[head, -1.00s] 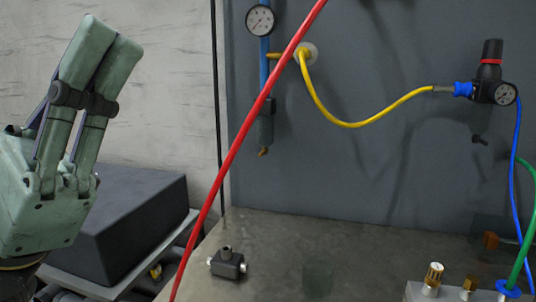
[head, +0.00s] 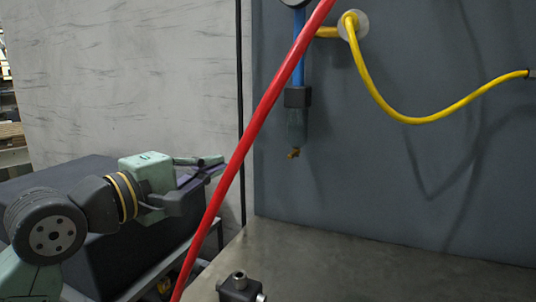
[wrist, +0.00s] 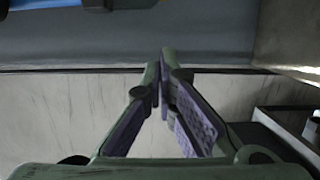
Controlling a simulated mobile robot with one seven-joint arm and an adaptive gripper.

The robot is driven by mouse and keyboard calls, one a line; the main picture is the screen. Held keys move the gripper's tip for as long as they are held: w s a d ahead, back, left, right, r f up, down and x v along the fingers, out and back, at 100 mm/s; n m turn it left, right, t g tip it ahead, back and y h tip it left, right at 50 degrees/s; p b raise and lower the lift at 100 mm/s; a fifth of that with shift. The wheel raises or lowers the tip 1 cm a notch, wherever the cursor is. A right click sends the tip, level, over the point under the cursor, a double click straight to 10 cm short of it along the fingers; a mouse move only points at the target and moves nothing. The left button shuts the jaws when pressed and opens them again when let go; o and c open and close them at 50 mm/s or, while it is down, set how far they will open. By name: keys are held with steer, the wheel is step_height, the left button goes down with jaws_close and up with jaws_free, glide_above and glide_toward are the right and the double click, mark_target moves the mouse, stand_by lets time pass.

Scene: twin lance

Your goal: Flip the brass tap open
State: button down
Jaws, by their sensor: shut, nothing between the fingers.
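A small brass tap (head: 293,153) sits at the lower tip of a hanging filter bowl (head: 296,125) on the blue pipe (head: 299,62), in front of the grey panel. Whether it is open or closed is too small to tell. My gripper (head: 222,161) is left of the tap at about its height in the picture, apart from it and pointing right. In the wrist view the fingertips (wrist: 160,72) meet with nothing between them. The tap is not clear in the wrist view. Part of a blue pipe (wrist: 45,4) shows at its top left edge.
A red hose (head: 250,130) runs diagonally between my gripper and the tap in the picture. A yellow hose (head: 400,118) hangs along the panel (head: 420,180). A dark box (head: 60,180) stands behind my arm. A black fitting (head: 240,288) lies on the grey bench (head: 340,260).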

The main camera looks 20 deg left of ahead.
mark_target(294, 153)
steer(key=w+d+p, duration=0.4)
steer(key=w+d, duration=0.2)
steer(key=w, duration=0.3)
steer(key=shift+w+d+p, duration=0.25)
steer(key=shift+d+p, duration=0.1)
steer(key=shift+d, duration=0.05)
steer(key=shift+y+b, duration=0.3)
steer(key=shift+b, duration=0.15)
